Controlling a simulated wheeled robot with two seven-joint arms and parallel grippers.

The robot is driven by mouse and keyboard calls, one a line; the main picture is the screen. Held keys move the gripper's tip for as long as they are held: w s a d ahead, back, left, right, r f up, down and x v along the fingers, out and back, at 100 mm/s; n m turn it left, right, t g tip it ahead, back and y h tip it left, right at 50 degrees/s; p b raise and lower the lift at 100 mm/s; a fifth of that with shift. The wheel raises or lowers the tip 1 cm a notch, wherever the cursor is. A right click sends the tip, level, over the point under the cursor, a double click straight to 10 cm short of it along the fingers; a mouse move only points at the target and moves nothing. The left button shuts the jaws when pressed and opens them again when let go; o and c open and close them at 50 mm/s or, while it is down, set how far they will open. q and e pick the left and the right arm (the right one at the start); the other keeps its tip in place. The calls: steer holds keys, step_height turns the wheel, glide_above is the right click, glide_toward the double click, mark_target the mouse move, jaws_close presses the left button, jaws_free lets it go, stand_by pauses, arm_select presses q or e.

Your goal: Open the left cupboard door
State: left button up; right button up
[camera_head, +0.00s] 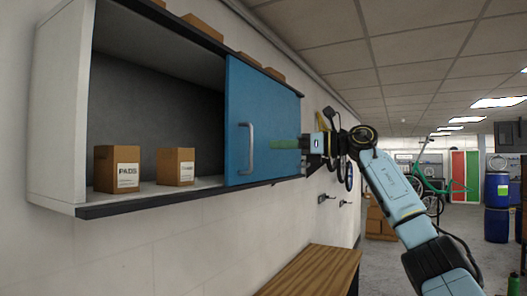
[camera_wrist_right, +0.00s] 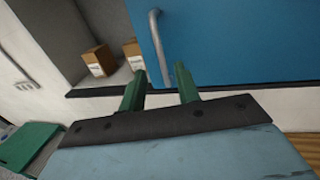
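The wall cupboard (camera_head: 60,110) is a white box. Its left part stands open and its right part is covered by a flat blue door (camera_head: 275,105). A grey vertical bar handle (camera_head: 247,150) sits near the door's left edge; the handle also shows in the right wrist view (camera_wrist_right: 160,48). My right gripper (camera_head: 284,143) is in front of the blue door, to the right of the handle in the head view. In the right wrist view its two green fingers (camera_wrist_right: 160,86) are apart with nothing between them, and the handle lies beyond them. My left gripper is not in view.
Two brown boxes, one (camera_head: 117,169) and another (camera_head: 175,167), stand on the open shelf. More boxes lie on top of the cupboard. A wooden bench top (camera_head: 312,272) is below. Blue barrels (camera_head: 497,205) and a bike stand farther back at the right.

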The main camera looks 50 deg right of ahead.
steer(key=v, duration=0.6)
steer(key=shift+b, duration=0.35)
